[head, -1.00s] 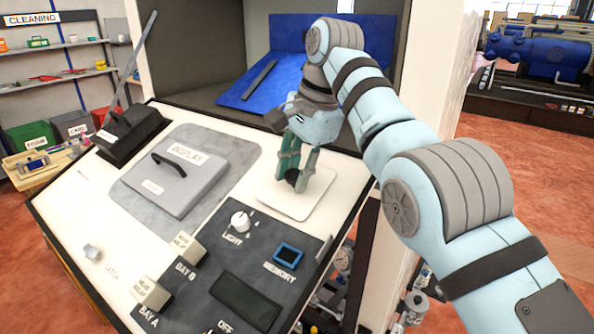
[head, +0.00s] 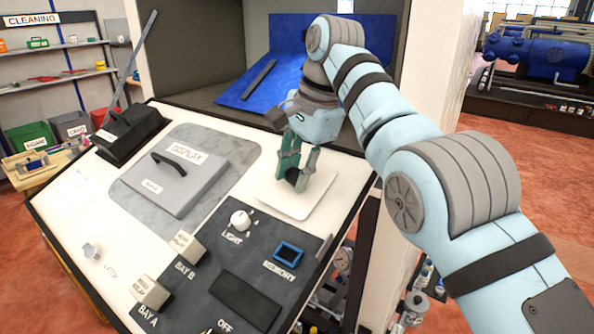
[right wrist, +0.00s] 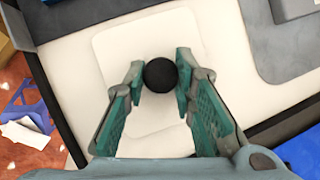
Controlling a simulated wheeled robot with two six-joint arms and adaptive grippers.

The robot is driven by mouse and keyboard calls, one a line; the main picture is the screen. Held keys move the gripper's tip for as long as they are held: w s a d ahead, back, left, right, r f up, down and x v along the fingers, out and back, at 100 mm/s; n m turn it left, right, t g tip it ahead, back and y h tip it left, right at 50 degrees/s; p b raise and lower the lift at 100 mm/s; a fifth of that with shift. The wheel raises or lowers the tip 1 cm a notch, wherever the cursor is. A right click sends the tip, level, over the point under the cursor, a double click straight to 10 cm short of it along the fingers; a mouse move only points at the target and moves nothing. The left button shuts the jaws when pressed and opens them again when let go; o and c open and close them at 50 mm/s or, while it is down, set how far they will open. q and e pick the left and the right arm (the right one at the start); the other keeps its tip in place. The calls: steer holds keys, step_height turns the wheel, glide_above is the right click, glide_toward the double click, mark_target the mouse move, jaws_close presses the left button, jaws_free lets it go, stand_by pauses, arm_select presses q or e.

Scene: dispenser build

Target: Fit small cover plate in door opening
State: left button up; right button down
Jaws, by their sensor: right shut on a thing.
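The small cover plate (head: 290,201) is a white, rounded square with a dark round knob (right wrist: 160,75) at its middle. It is at the upper right of the sloping white panel (head: 84,213). My right gripper (head: 297,178) is over the plate, its green-padded fingers shut on the knob; the right wrist view shows one finger on each side of it. The plate lies close to the panel; whether it sits flush in an opening beneath cannot be told. The plate hides what is under it. My left gripper is not in view.
Left of the plate is a grey DISPLAY cover (head: 175,178) with a black handle. Below are a LIGHT knob (head: 240,219), a blue-framed MEMORY slot (head: 288,253) and two BAY blocks. A black box (head: 130,134) stands at the panel's upper left; a blue sheet (head: 262,82) lies behind.

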steer(key=shift+f, duration=0.6)
stand_by(0.8)
steer(key=c, duration=1.2)
jaws_free()
steer(key=shift+d, duration=0.1)
steer(key=shift+c, duration=0.2)
steer(key=shift+w, duration=0.1)
steer(key=o, duration=0.5)
steer(key=shift+w+r, duration=0.1)
steer(key=shift+r, duration=0.05)
steer(key=shift+p+v, duration=1.35)
steer(key=shift+v, duration=1.65)
